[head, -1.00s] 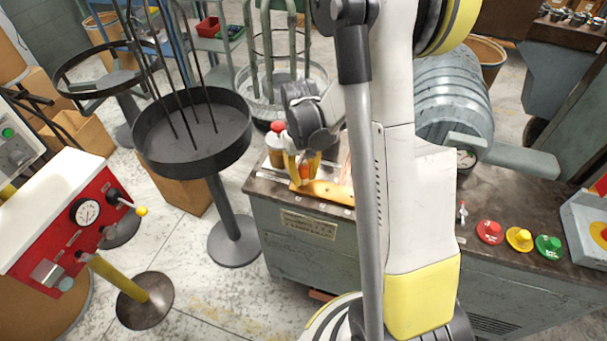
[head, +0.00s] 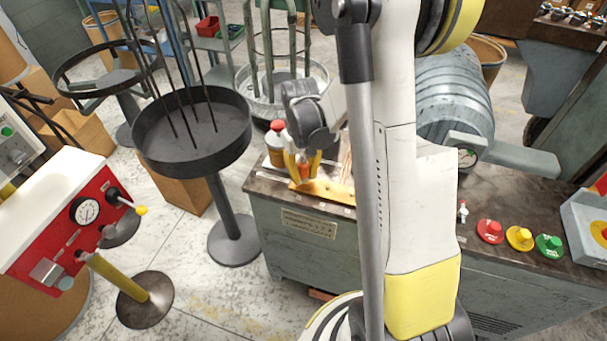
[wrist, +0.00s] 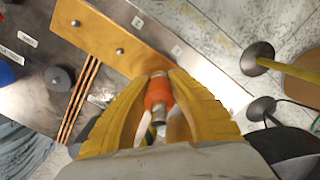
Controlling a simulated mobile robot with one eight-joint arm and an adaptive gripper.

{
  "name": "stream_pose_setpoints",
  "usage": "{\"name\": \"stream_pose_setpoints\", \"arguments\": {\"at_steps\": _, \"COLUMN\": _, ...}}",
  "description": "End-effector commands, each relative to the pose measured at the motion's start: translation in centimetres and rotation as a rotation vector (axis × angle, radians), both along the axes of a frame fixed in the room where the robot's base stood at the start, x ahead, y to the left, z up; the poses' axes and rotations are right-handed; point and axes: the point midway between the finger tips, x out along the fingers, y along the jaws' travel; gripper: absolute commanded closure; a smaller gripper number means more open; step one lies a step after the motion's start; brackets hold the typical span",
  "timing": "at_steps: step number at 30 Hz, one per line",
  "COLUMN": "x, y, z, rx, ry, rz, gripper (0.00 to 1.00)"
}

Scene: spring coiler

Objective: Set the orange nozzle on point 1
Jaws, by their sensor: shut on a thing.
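My gripper (wrist: 158,88) has its yellow fingers shut on the orange nozzle (wrist: 158,95), an orange body with metal ends. In the head view my gripper (head: 303,176) points down over the left end of the bench, with the nozzle (head: 304,169) partly hidden between the fingers. A flat yellow-orange board (wrist: 95,32) lies on the bench top beyond the fingertips, with two small metal pegs showing. The nozzle overlaps the board's near end in the wrist view; I cannot tell whether they touch.
A red-capped bottle (head: 276,137) stands behind my gripper. Copper-coloured rods (wrist: 80,100) and a grey round piece (wrist: 60,78) lie beside the board. Red, yellow and green buttons (head: 519,238) sit at the bench's right. A black round stand (head: 193,135) is left of the bench.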

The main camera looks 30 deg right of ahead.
Motion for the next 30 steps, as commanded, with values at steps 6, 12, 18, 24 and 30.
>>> {"name": "stream_pose_setpoints", "arguments": {"at_steps": 6, "x": 0.0, "y": 0.0, "z": -0.1, "rx": 0.0, "ry": 0.0, "rz": 0.0, "gripper": 1.0}}
{"name": "stream_pose_setpoints", "arguments": {"at_steps": 12, "x": 0.0, "y": 0.0, "z": -0.3, "rx": 0.0, "ry": 0.0, "rz": 0.0, "gripper": 1.0}}
{"name": "stream_pose_setpoints", "arguments": {"at_steps": 18, "x": 0.0, "y": 0.0, "z": -0.6, "rx": 0.0, "ry": 0.0, "rz": 0.0, "gripper": 1.0}}
{"name": "stream_pose_setpoints", "arguments": {"at_steps": 24, "x": 0.0, "y": 0.0, "z": -0.8, "rx": 0.0, "ry": 0.0, "rz": 0.0, "gripper": 1.0}}
{"name": "stream_pose_setpoints", "arguments": {"at_steps": 30, "x": 0.0, "y": 0.0, "z": -1.1, "rx": 0.0, "ry": 0.0, "rz": 0.0, "gripper": 1.0}}
